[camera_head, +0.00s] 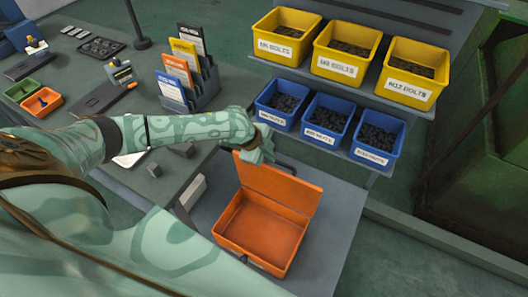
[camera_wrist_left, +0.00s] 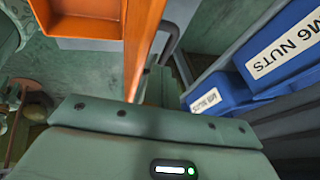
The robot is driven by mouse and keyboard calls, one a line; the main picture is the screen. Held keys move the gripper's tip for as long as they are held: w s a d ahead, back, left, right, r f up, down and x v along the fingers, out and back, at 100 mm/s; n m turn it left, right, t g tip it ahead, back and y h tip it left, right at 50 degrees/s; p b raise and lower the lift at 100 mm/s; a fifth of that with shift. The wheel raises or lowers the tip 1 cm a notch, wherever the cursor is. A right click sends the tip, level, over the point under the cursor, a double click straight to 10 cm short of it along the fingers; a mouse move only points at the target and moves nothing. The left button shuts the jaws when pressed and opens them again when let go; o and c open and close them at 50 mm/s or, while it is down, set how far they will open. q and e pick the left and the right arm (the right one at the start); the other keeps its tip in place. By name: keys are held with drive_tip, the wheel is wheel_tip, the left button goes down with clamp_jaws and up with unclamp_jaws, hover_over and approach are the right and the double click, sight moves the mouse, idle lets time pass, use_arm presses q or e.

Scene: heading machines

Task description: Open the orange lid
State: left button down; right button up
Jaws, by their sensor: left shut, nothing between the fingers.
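The orange box (camera_head: 236,250) sits on a grey surface in the lower middle of the head view. Its orange lid (camera_head: 290,192) stands up steeply along the far side, and the empty inside of the box shows. My left gripper (camera_head: 264,152) is shut and empty at the upper left of the lid's edge. In the head view I cannot tell whether it touches the lid. In the left wrist view the lid (camera_wrist_left: 142,32) shows edge-on ahead of the gripper, with part of the box (camera_wrist_left: 88,14) to its left. My right gripper is not in view.
Blue bins (camera_head: 325,122) of nuts stand on a shelf just beyond the lid, with yellow bins (camera_head: 407,90) of bolts above. A bench at left holds a folder rack (camera_head: 206,97) and small trays. Grey surface (camera_head: 334,222) right of the box is clear.

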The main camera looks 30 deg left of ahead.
use_arm(q)
drive_tip(key=x, duration=0.4)
drive_tip(key=shift+b, duration=0.4)
drive_tip(key=w+b, duration=0.1)
drive_tip(key=w, duration=0.1)
drive_tip(key=w+b, duration=0.1)
drive_tip(key=w, duration=0.1)
drive_tip(key=shift+a+f, duration=0.15)
drive_tip(key=shift+f, duration=0.05)
